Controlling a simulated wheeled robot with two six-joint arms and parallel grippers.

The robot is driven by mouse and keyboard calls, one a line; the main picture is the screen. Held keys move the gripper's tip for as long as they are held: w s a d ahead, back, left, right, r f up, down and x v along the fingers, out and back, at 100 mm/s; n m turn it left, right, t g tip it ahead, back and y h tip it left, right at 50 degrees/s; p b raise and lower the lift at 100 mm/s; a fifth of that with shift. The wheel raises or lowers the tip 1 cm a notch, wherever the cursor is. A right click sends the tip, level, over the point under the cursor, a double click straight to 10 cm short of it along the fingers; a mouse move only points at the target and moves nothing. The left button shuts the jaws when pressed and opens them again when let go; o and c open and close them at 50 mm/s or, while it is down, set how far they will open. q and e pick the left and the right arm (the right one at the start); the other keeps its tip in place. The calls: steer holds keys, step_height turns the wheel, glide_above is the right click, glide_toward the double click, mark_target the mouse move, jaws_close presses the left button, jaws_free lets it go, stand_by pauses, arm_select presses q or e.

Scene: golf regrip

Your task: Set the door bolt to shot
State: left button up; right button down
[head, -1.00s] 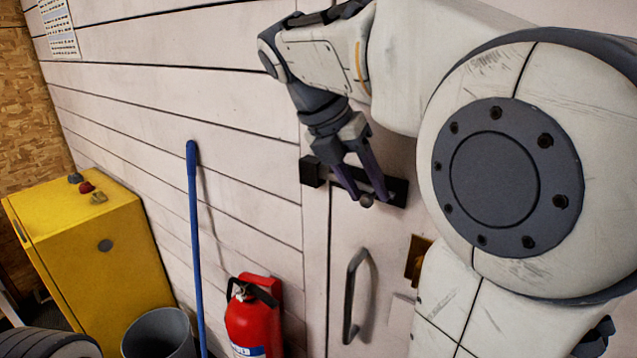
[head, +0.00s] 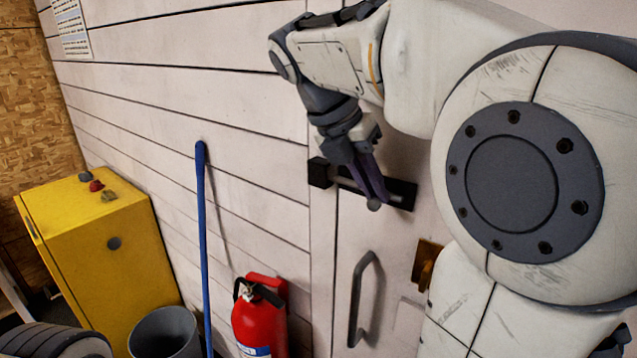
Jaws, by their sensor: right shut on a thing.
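The door bolt is a dark plate (head: 402,194) on the pale door, with a black keeper block (head: 319,173) on the frame to its left. A grey bar (head: 347,182) shows along the plate, left of my fingers; whether its end sits in the keeper I cannot tell. My right gripper (head: 373,188) is in front of the plate, fingers pointing down and shut on the bolt's knob (head: 374,204). The knob's round end shows just below the fingertips. The fingers hide the middle of the bolt. My left gripper is not in view.
Below the bolt are a grey door handle (head: 358,300) and a brass-coloured plate (head: 426,264), partly behind my right arm. A red extinguisher (head: 258,325), a blue pole (head: 203,240), a grey bin (head: 165,335) and a yellow cabinet (head: 95,255) stand left of the door.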

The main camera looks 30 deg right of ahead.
mark_target(346, 180)
steer(key=shift+a+f, duration=0.1)
steer(key=shift+f, duration=0.15)
stand_by(0.6)
steer(key=w+p, duration=0.1)
steer(key=w+a+p, duration=0.1)
steer(key=w+p, duration=0.1)
steer(key=shift+w+a+r, duration=0.2)
steer(key=shift+w+a, duration=0.05)
steer(key=shift+w, duration=0.1)
steer(key=shift+w+a+f, duration=0.1)
steer(key=shift+w+a, duration=0.05)
steer(key=shift+w, duration=0.15)
steer(key=shift+f, duration=0.1)
steer(key=c, duration=0.8)
jaws_free()
steer(key=shift+w, duration=0.2)
steer(key=shift+c, duration=0.2)
steer(key=shift+s, duration=0.1)
